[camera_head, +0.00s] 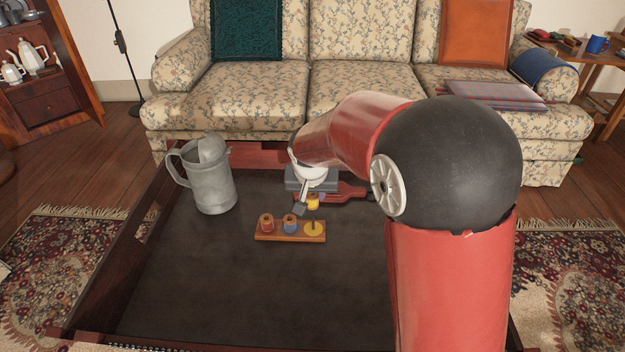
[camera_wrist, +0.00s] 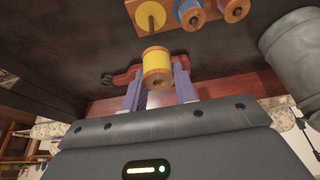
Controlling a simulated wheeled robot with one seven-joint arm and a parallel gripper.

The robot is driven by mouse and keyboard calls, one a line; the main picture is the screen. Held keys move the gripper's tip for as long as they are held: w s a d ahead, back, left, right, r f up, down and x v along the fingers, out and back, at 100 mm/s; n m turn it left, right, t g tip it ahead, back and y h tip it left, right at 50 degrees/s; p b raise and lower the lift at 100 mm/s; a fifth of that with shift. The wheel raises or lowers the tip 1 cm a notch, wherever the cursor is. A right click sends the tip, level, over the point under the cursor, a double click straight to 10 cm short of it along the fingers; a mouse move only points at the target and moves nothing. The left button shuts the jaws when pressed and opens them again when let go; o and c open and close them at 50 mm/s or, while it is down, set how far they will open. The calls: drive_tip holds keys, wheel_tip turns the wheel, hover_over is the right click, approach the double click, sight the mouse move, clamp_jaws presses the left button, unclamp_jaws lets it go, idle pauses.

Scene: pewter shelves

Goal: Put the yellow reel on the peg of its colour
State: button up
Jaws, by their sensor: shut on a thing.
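The yellow reel (camera_head: 312,202) is held between the fingers of my gripper (camera_head: 306,203), just behind the peg board (camera_head: 289,238). In the wrist view the yellow reel (camera_wrist: 157,65) sits between the two fingers of my gripper (camera_wrist: 158,80), with its end hole partly showing. The board's right peg (camera_head: 313,227) stands bare on a yellow disc; this peg (camera_wrist: 150,17) is at the left in the wrist view. The held reel is apart from the peg.
A blue reel (camera_head: 290,224) and a red reel (camera_head: 266,223) sit on the board's other pegs. A grey metal jug (camera_head: 210,185) stands at the left. The dark tabletop (camera_head: 250,295) in front is clear.

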drive_tip(key=shift+w+d+f, duration=0.1)
drive_tip(key=shift+w+d, duration=0.05)
drive_tip(key=shift+d, duration=0.05)
idle(0.4)
drive_tip(key=shift+f+b, duration=2.3)
drive_tip(key=shift+f+b, duration=1.4)
drive_tip(key=shift+f, duration=0.05)
drive_tip(key=o, duration=1)
